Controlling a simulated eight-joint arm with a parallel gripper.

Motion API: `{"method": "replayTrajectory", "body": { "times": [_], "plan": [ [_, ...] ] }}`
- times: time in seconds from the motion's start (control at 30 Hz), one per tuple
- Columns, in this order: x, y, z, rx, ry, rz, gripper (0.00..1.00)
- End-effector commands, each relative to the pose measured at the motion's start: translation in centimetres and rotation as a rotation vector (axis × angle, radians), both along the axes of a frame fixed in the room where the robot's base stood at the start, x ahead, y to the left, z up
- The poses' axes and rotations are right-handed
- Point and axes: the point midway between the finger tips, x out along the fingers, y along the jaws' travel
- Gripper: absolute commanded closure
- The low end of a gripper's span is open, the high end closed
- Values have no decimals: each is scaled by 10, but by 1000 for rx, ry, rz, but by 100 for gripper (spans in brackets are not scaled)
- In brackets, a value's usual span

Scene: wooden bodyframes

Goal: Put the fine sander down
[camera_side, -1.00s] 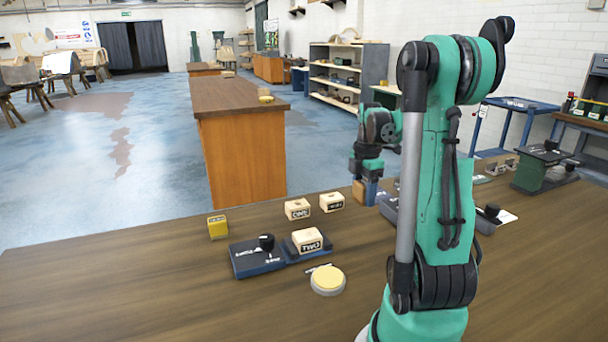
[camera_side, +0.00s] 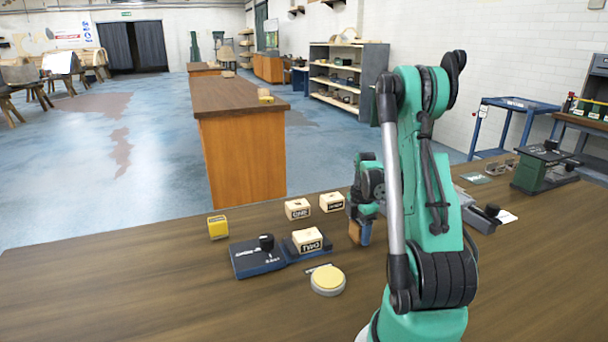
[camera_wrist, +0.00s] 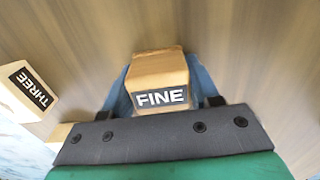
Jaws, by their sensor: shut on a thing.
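The fine sander, a tan wooden block with a black "FINE" label (camera_wrist: 160,82), is between the blue fingers of my gripper (camera_wrist: 162,95) in the wrist view. In the side view the fine sander (camera_side: 354,231) is a small tan block at the lower end of my arm, in my gripper (camera_side: 361,232). My gripper is shut on it, low near the wooden bench (camera_side: 150,290). I cannot tell whether the block touches the bench.
Blocks labelled ONE (camera_side: 297,209), TWO (camera_side: 307,240) and THREE (camera_side: 332,202) stand to the left. A dark blue tool (camera_side: 258,260), a yellow block (camera_side: 217,227) and a round yellow-topped disc (camera_side: 327,280) are nearby. The front left bench is clear.

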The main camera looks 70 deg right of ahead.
Motion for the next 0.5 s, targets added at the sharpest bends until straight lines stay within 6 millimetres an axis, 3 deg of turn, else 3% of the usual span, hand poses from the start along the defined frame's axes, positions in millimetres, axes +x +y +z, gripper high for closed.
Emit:
{"method": "replayTrajectory", "body": {
  "times": [0.13,0.17,0.27,0.5],
  "plan": [
    [0,0,-3,0,0,0,100],
    [0,0,-3,0,0,0,40],
    [0,0,-3,0,0,0,14],
    [0,0,-2,0,0,0,14]
  ]
}}
